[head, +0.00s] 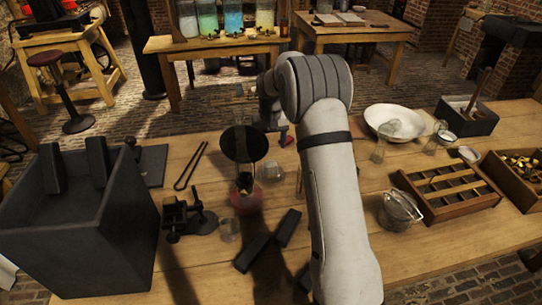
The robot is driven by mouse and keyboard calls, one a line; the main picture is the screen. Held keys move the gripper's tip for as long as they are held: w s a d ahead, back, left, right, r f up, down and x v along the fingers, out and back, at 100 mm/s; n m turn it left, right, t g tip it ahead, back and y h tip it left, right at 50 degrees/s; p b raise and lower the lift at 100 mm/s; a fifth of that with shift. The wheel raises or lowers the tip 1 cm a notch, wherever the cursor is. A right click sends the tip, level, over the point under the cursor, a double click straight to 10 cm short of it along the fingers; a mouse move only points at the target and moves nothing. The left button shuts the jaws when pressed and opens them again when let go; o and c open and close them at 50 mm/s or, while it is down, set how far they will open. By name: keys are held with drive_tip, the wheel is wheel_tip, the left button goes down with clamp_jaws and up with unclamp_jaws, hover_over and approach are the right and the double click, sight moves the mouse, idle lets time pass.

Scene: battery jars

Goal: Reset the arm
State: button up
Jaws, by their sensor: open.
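My arm rises over the front of the wooden workbench (420,262) and bends at its thick grey joint, reaching away toward the back edge. My gripper (270,112) shows as a small dark shape left of that joint, partly covered by the arm. Its fingers are hard to make out, but it is open. I see nothing held in it. Below and left of it stand a dark round disc (243,144) and a flask with red liquid (246,198), apart from it as far as I can tell.
A large dark box (85,240) fills the bench's left. Tongs (190,166), a small black clamp-like device (184,217) and dark bars (254,250) lie near the middle. On the right are a white bowl (394,122), a glass jar (400,210) and a slotted wooden tray (445,192).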

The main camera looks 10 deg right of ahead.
drive_tip(key=shift+r, duration=1)
